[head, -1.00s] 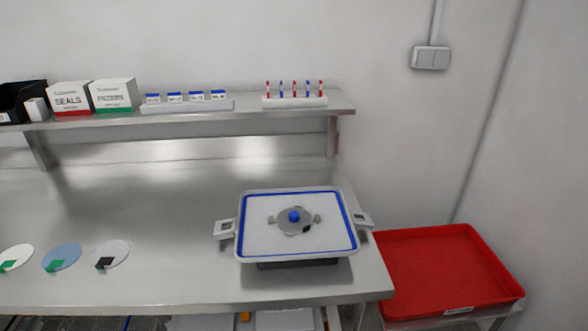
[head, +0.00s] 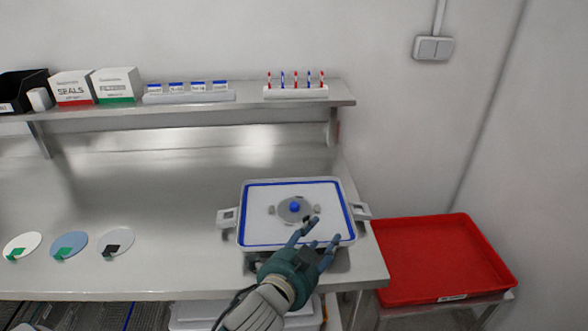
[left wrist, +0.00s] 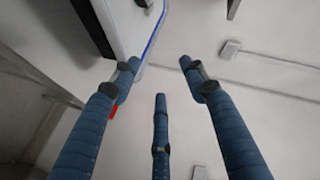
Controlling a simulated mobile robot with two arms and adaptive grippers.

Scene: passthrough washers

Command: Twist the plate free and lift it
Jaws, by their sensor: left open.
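The plate (head: 284,208) is a round grey metal disc with a blue knob (head: 295,207) at its middle. It lies in the white lid face of a blue-edged tray-like housing (head: 258,238) with a handle on each side. My left gripper (head: 317,243) is open and empty in front of the housing. Its blue fingers overlap the front edge in the head view, below and right of the plate. In the left wrist view the open fingers (left wrist: 160,85) show with nothing between them, and a blue-edged white corner shows beyond. My right gripper is not in view.
A red tray (head: 440,260) stands to the right of the steel bench (head: 180,185). Three discs with tabs, white (head: 22,243), blue (head: 70,242) and pale grey (head: 116,238), lie at the left. A shelf (head: 200,112) with boxes and racks runs behind.

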